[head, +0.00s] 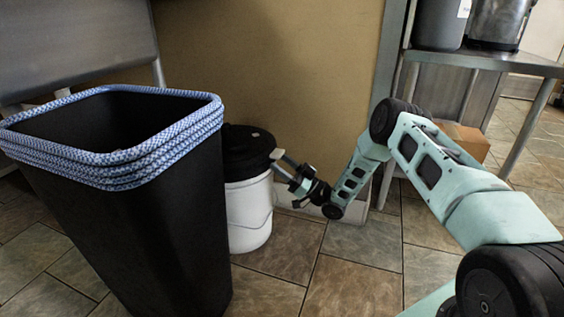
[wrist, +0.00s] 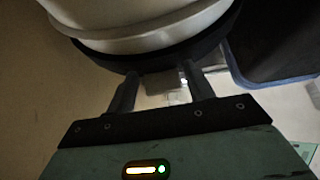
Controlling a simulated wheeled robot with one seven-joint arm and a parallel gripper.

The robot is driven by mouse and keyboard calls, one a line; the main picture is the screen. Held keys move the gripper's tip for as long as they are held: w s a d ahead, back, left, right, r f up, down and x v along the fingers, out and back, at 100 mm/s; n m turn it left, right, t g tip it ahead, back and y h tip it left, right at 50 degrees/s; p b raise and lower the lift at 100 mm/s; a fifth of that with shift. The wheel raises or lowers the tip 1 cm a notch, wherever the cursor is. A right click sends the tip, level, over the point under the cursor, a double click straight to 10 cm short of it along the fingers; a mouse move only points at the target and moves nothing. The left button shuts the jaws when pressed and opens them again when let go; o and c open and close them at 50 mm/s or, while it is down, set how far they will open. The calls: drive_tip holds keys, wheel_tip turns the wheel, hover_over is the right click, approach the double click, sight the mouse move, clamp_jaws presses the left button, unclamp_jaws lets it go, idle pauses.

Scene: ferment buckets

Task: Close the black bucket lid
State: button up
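A white bucket (head: 248,215) stands on the floor by the wall, partly hidden by a tall black bin. Its black lid (head: 247,145) sits on top; I cannot tell whether it is fully seated. My gripper (head: 279,162) is at the lid's right edge, pointing left toward it. In the wrist view the white bucket (wrist: 140,25) and the black rim (wrist: 150,58) fill the top. My gripper's two fingers (wrist: 162,86) are apart, their tips at or just under the rim. A small pale piece shows between them; I cannot tell whether they touch the lid.
The tall black bin (head: 165,225) with a blue-and-white trimmed rim stands close in front of the bucket at left. A metal table (head: 490,62) with containers and a cardboard box (head: 462,140) are at right. Tiled floor (head: 285,245) is clear in front of the bucket.

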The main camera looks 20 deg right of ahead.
drive_tip(key=shift+o, duration=0.9)
drive_tip(key=shift+f, duration=0.15)
drive_tip(key=shift+d+r, duration=0.1)
drive_tip(key=shift+r, duration=0.1)
drive_tip(key=p+v, duration=0.5)
drive_tip(key=v, duration=1.2)
drive_tip(key=shift+f+p, duration=0.3)
drive_tip(key=shift+p, duration=0.1)
drive_tip(key=shift+s+d, duration=0.1)
drive_tip(key=shift+s, duration=0.1)
